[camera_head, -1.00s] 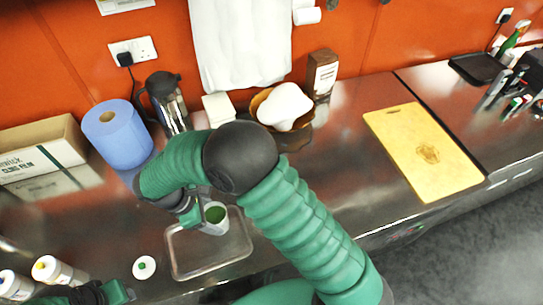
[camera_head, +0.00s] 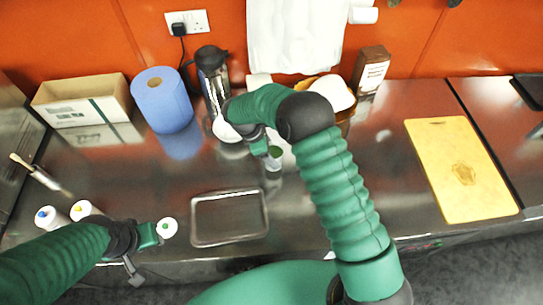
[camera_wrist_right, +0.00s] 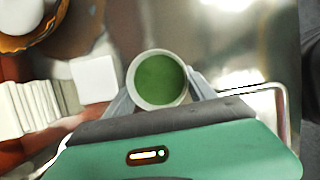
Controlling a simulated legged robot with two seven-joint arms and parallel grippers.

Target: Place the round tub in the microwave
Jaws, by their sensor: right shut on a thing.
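The round tub (camera_head: 274,152) is small and pale, with a green top. My right gripper (camera_head: 271,158) is shut on it, behind and right of the shallow tray in the head view. In the right wrist view the tub (camera_wrist_right: 160,80) sits upright between my two grey fingers, its round green top facing the camera. My left gripper (camera_head: 146,250) is at the lower left, beside a white bottle with a green tip; its finger opening is unclear. I cannot make out a microwave in these views.
An empty clear tray (camera_head: 229,217) lies on the steel counter. A blue paper roll (camera_head: 162,100), a carton (camera_head: 82,101), a flask (camera_head: 212,80) and a brown bowl (camera_head: 343,115) stand along the back. A yellow board (camera_head: 460,170) lies right. White bottles (camera_head: 50,217) stand front left.

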